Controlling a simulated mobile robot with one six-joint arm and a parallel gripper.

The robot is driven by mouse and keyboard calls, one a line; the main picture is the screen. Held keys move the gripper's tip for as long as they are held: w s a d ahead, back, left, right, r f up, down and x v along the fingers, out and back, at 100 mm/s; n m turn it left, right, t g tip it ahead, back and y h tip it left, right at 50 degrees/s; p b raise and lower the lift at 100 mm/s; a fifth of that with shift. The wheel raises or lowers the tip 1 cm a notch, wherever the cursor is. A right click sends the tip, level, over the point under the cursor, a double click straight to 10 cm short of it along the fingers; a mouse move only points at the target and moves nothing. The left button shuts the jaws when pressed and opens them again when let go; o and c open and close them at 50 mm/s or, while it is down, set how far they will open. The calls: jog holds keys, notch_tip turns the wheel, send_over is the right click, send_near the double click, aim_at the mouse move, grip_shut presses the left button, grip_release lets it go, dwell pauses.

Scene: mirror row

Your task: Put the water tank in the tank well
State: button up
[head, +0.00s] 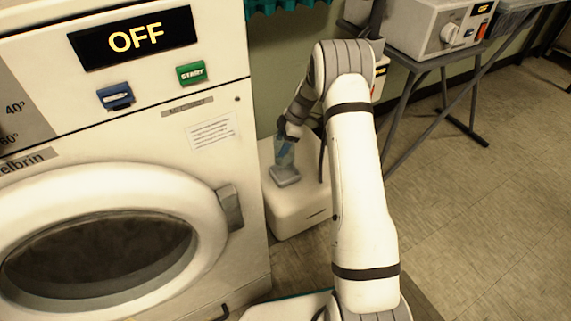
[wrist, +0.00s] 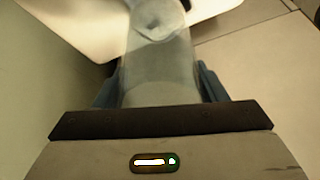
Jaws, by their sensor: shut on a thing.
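The water tank (head: 286,158) is a pale blue, see-through bottle-like piece, upright in the head view. My gripper (head: 285,140) is shut on its upper part from above. The tank's lower end is at the grey square tank well (head: 286,176) on top of a low white unit. I cannot tell whether the tank is inside the well or just above it. In the wrist view the clear tank (wrist: 160,62) runs up between the bluish fingers of my gripper (wrist: 160,85). The well is not clear in that view.
The white unit (head: 300,213) stands on the floor between the washing machine (head: 215,165) on the left and my arm. A grey folding table (head: 412,64) carrying a control box (head: 425,28) is behind on the right. The tiled floor on the right is open.

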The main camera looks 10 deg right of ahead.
notch_tip(320, 180, down, 7)
jog(key=shift+f+b, duration=0.2)
jog(key=shift+b, duration=0.95)
jog(key=shift+f, duration=0.2)
jog(key=o, duration=1.1)
jog(key=shift+r, duration=0.15)
